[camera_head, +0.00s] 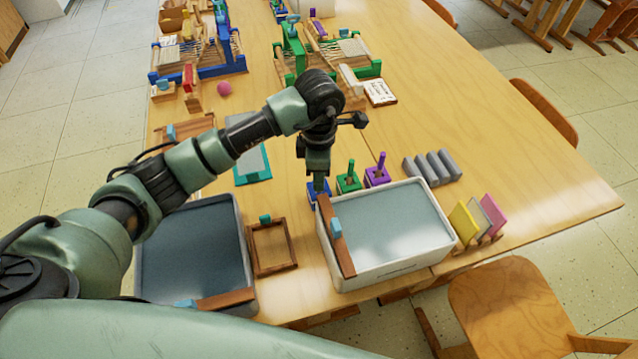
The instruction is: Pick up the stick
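Small upright sticks stand in square block holders in the middle of the table. A green stick (351,167) is in a green holder (348,183), and a purple stick (381,161) is in a purple holder (377,178). A blue holder (314,194) stands to their left, behind the white tray. My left gripper (318,184) points down right over the blue holder. It hides whatever stands in that holder, and I cannot tell whether its fingers are apart or closed. My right gripper is not in view.
A white tray (395,264) with a brown bar (338,245) on its left edge stands just in front. A dark tray (242,225) and wooden frame (273,270) lie to its left. Grey blocks (440,165) and coloured panels (491,214) stand right. The table's right side is clear.

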